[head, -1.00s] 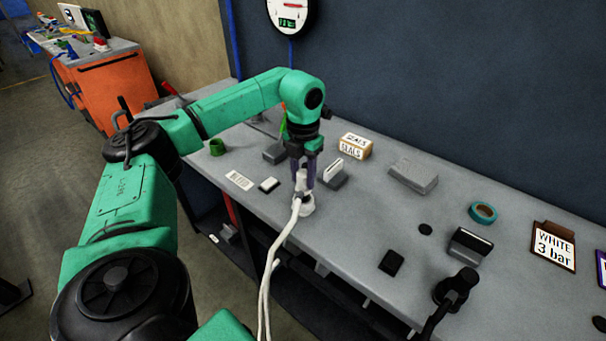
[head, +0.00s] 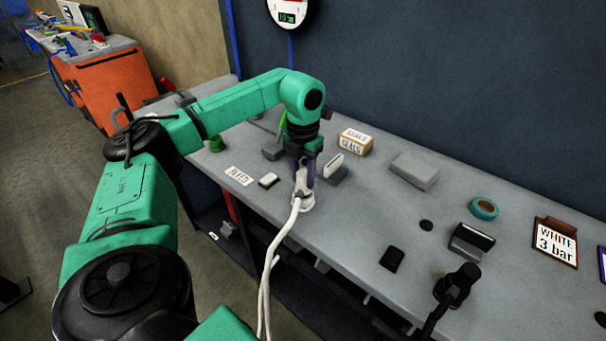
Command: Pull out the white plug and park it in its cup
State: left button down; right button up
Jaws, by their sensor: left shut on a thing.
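My left gripper (head: 304,177) points down over the near edge of the grey bench (head: 345,230). It is shut on the white plug (head: 301,188), from which white hose (head: 277,243) hangs over the bench edge. A round white base (head: 307,203) shows directly below the plug. I cannot tell whether the plug is seated in it or just above it. No cup can be made out for certain. My right gripper is not in view.
A label reading BLEED (head: 239,176) and a small white-topped block (head: 268,181) lie left of the gripper. A SEALS box (head: 356,142), a grey block (head: 414,171), teal tape (head: 484,209) and a WHITE 3 bar sign (head: 555,243) stand to the right.

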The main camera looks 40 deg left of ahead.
pick_arm(q)
jog(key=shift+f, duration=0.3)
jog(key=shift+c, duration=1.9)
grip_release()
notch_tip(320, 180, up, 8)
jog(key=shift+b, duration=0.6)
notch_tip(320, 180, up, 7)
jog(key=p, duration=0.3)
jog(key=shift+f, duration=0.15)
